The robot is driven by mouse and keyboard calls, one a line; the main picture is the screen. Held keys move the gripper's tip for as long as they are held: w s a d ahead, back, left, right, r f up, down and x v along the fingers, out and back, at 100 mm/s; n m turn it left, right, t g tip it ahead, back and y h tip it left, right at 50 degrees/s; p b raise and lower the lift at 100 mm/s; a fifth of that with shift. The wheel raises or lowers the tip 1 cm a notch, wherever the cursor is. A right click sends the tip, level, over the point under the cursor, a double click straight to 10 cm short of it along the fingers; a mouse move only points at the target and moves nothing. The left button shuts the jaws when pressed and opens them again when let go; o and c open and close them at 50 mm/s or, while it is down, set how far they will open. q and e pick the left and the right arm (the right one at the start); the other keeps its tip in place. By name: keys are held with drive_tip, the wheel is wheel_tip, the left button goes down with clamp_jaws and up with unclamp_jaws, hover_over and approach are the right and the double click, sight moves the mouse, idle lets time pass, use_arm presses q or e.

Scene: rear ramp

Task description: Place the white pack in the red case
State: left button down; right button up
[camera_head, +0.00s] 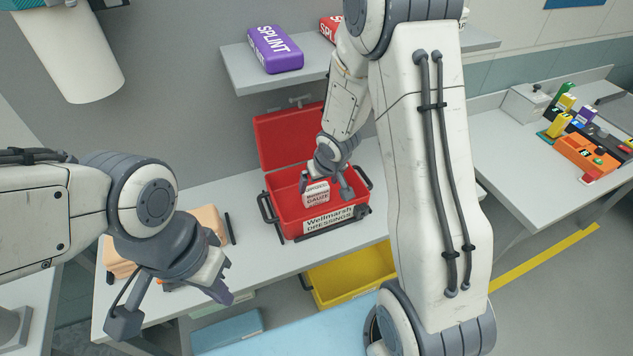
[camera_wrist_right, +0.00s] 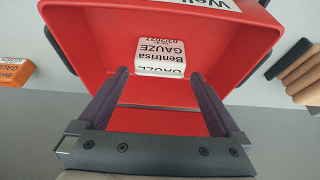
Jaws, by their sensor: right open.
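The red case (camera_head: 290,212) stands open on the bench, its lid raised at the back. The white pack (camera_head: 316,193), printed with "GAUZE", is inside the case. In the right wrist view, the white pack (camera_wrist_right: 160,58) lies against the red case's (camera_wrist_right: 90,50) wall, just beyond my fingertips. My right gripper (camera_head: 325,186) is open over the case at the pack. In its wrist view, the right gripper's fingers (camera_wrist_right: 160,76) are apart with nothing between them. My left gripper (camera_head: 172,306) is open and empty at the lower left, away from the case.
Tan packs (camera_head: 210,222) lie on the bench left of the case. A shelf (camera_head: 245,80) above holds a purple splint pack (camera_head: 274,50). A yellow bin (camera_head: 350,280) is below the bench. An orange gauze pack (camera_wrist_right: 14,72) shows beside the case in the wrist view.

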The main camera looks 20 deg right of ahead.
drive_tip(key=s+a+r+n+p, duration=0.1)
drive_tip(key=s+a+r+p, duration=0.3)
drive_tip(key=r, duration=0.6)
use_arm(q)
wheel_tip(320, 180, up, 4)
drive_tip(key=shift+f+b, duration=0.1)
drive_tip(key=shift+b, duration=0.5)
use_arm(e)
drive_tip(key=s+a+r+n+g, duration=0.1)
drive_tip(key=s+a+r+n, duration=0.1)
drive_tip(key=s, duration=0.5)
drive_tip(key=s+a+r+n+g, duration=0.2)
drive_tip(key=s+a+r, duration=0.2)
drive_tip(key=s+a, duration=0.2)
drive_tip(key=s+a+r+n+g, duration=0.1)
drive_tip(key=s+a+r+n, duration=0.1)
drive_tip(key=s, duration=0.8)
drive_tip(key=shift+s+a+r+g+y, duration=0.15)
drive_tip(key=shift+a+r+g+y, duration=0.2)
drive_tip(key=shift+a+r, duration=0.4)
drive_tip(key=shift+a+f, duration=0.15)
drive_tip(key=shift+f, duration=0.05)
use_arm(q)
wheel_tip(320, 180, down, 6)
drive_tip(key=b, duration=0.6)
use_arm(e)
wheel_tip(320, 180, down, 6)
drive_tip(key=shift+r, duration=0.1)
